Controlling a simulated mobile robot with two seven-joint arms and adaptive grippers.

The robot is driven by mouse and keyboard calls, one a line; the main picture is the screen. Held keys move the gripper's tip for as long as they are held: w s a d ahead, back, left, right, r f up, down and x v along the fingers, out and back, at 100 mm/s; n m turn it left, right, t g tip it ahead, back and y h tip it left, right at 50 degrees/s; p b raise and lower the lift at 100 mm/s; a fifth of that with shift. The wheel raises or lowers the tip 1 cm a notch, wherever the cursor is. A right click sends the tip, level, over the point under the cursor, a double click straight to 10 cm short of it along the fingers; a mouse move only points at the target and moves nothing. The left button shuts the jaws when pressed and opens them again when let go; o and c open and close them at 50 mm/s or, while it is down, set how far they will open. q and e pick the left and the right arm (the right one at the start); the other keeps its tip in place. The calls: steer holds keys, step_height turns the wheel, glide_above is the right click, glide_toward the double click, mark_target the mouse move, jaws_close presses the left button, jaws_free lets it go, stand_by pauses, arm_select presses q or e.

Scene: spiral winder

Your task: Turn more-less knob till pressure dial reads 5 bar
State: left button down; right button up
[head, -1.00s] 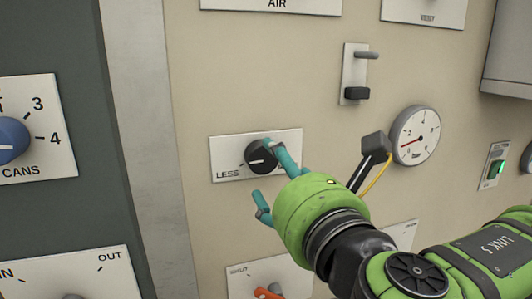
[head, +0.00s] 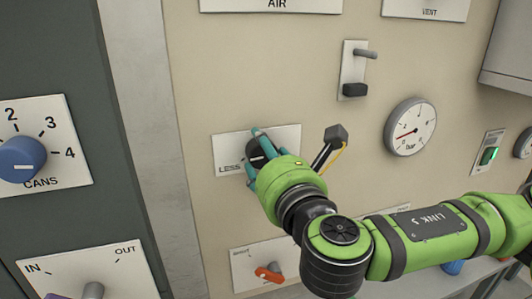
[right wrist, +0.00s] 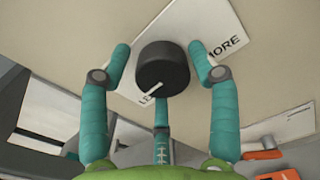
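The black more-less knob (head: 257,151) sits on a white plate (head: 286,137) in the head view. Its white mark points toward LESS. My right gripper (head: 256,156) is at the knob, with its teal fingers around it. In the right wrist view the knob (right wrist: 162,66) lies between the two side fingers of the gripper (right wrist: 162,63). A gap shows on both sides, so the gripper is open there. A third finger is below the knob; I cannot tell whether it touches. The pressure dial (head: 410,127) has a red needle pointing left and slightly down; its numbers are too small to read.
A toggle lever plate (head: 355,70) is above right of the knob. An orange selector (head: 269,273) is below. The blue CANS knob (head: 20,159) is at the left. The panel around the knob is flat.

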steer(key=c, duration=0.5)
steer(key=shift+r, duration=0.1)
